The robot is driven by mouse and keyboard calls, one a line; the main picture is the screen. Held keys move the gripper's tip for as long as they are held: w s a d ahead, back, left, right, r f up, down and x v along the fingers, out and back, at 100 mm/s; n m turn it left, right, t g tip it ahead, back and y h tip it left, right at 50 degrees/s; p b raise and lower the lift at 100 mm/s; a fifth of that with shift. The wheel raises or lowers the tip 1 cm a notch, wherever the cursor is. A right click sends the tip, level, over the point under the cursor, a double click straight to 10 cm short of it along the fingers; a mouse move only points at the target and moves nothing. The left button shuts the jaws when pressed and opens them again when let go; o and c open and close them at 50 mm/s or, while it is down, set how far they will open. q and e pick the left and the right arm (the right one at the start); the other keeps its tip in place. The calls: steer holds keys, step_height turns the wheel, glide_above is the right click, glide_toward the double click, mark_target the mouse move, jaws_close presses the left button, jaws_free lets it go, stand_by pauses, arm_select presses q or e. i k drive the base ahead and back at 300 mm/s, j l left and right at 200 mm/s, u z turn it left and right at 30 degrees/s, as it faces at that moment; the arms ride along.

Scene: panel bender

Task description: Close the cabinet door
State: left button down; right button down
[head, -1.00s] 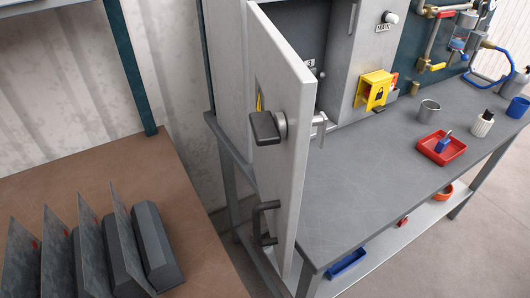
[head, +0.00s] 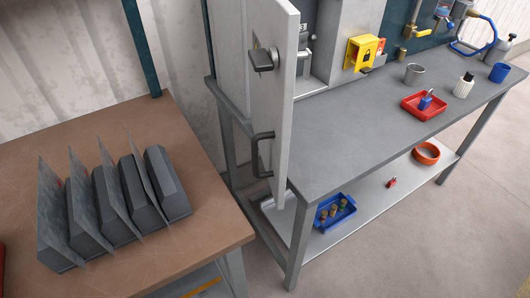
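The cabinet door (head: 284,110) is a light grey panel standing wide open, seen nearly edge-on at the front left of the grey bench. It has a dark knob-like latch handle (head: 263,60) near its upper part and a black pull handle (head: 260,155) lower down. The grey cabinet (head: 332,40) stands behind it at the back of the bench, its interior partly hidden by the door. Neither of my grippers is in view.
A brown table (head: 120,255) with dark angled blocks (head: 165,180) stands at left. A blue bin (head: 334,222) sits on the lower shelf.

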mark_target(271, 23)
steer(key=k+z, duration=0.6)
steer(key=z, duration=0.15)
steer(key=k+l+z, duration=0.2)
steer(key=z, duration=0.2)
steer(key=k, duration=0.05)
